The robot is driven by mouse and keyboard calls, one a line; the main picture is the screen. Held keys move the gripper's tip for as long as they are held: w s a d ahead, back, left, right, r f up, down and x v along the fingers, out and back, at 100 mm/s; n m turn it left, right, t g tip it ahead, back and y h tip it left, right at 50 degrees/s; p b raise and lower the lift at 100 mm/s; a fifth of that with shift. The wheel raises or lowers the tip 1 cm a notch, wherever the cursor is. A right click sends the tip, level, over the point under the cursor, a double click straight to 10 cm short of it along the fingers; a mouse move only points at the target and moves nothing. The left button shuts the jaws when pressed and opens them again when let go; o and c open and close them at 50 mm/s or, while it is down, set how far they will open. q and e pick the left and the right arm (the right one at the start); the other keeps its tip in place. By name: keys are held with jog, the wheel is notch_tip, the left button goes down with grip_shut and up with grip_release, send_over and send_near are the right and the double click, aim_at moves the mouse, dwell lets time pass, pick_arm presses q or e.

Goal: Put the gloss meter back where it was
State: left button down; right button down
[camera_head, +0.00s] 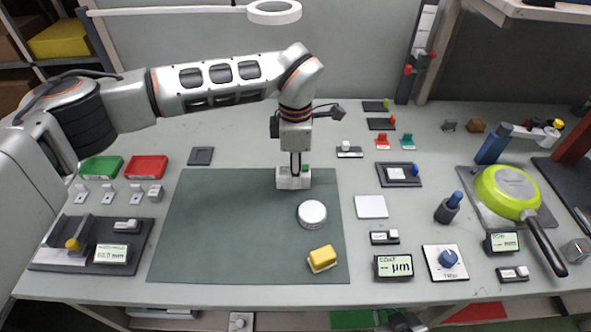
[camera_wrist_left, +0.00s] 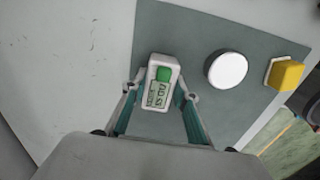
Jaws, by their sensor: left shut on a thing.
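The gloss meter (camera_head: 282,183), a small white block with a green patch and a display, is at the far edge of the dark green mat (camera_head: 220,235). My left gripper (camera_head: 295,170) comes down on it from above and is shut on it. In the left wrist view the gloss meter (camera_wrist_left: 163,73) sits between the two fingertips of the left gripper (camera_wrist_left: 162,92), its display facing the camera. I cannot tell whether it touches the mat or hangs just above it. My right gripper is not in view.
A round white disc (camera_head: 312,213) and a yellow block (camera_head: 322,259) lie on the mat's right side. A square dark pad (camera_head: 201,156) lies empty behind the mat. Green (camera_head: 101,168) and red (camera_head: 146,167) trays stand left; a green pan (camera_head: 508,190) stands right. The mat's left half is clear.

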pick_arm(q)
jog(key=shift+r, duration=0.1)
jog(key=c, duration=1.6)
grip_release()
notch_tip(320, 180, up, 12)
